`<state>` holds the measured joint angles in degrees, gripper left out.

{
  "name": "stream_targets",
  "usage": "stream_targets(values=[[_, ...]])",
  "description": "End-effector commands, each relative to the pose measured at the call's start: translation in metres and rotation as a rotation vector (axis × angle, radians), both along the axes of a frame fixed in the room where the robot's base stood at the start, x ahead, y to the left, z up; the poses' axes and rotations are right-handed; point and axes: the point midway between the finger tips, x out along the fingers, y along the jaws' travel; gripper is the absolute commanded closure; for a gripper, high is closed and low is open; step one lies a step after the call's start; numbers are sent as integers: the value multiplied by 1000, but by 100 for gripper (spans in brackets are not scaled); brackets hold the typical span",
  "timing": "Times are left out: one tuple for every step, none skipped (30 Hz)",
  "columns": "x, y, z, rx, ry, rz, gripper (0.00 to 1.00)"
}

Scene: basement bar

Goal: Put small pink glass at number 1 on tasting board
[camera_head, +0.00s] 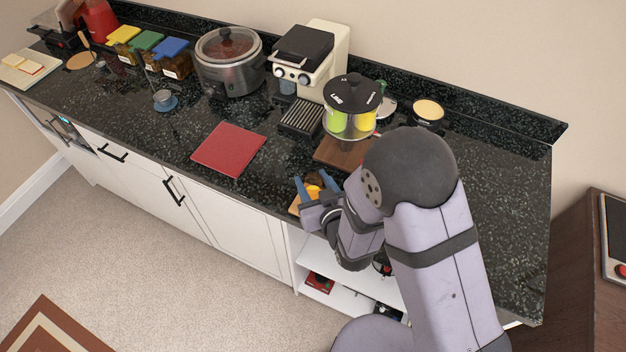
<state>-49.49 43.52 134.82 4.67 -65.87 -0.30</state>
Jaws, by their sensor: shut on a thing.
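My gripper (316,184) is at the front edge of the dark counter, with its blue fingers on either side of a small orange-yellow thing (313,180). It is shut on this thing, whose shape is mostly hidden by the fingers. A bit of tan board (295,207) shows beside and below the fingers; the rest is covered by my arm, and I cannot tell whether it is the tasting board. No number 1 is readable. I cannot make out a small pink glass.
A red mat (228,165) lies left of my gripper. A brown board (335,155) lies behind it, near a black-lidded clear pot (352,118). A coffee machine (305,60), slow cooker (230,70) and cup on a blue saucer (165,107) stand further back and left.

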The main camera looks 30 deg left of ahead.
Motion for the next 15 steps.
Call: stream_targets(values=[[0, 0, 1, 1, -1, 0, 88], [0, 0, 1, 1, -1, 0, 88], [0, 0, 1, 1, -1, 0, 88], [0, 0, 1, 1, -1, 0, 88], [0, 0, 1, 1, -1, 0, 88], [0, 0, 0, 1, -1, 0, 88], [0, 0, -1, 1, -1, 0, 88], [0, 0, -2, 1, -1, 0, 88], [0, 0, -3, 1, -1, 0, 88], [0, 0, -4, 1, -1, 0, 88], [0, 0, -3, 1, -1, 0, 51], [0, 0, -3, 0, 0, 0, 42], [0, 0, -3, 0, 0, 0, 40], [0, 0, -3, 0, 0, 0, 40], [0, 0, -3, 0, 0, 0, 40]])
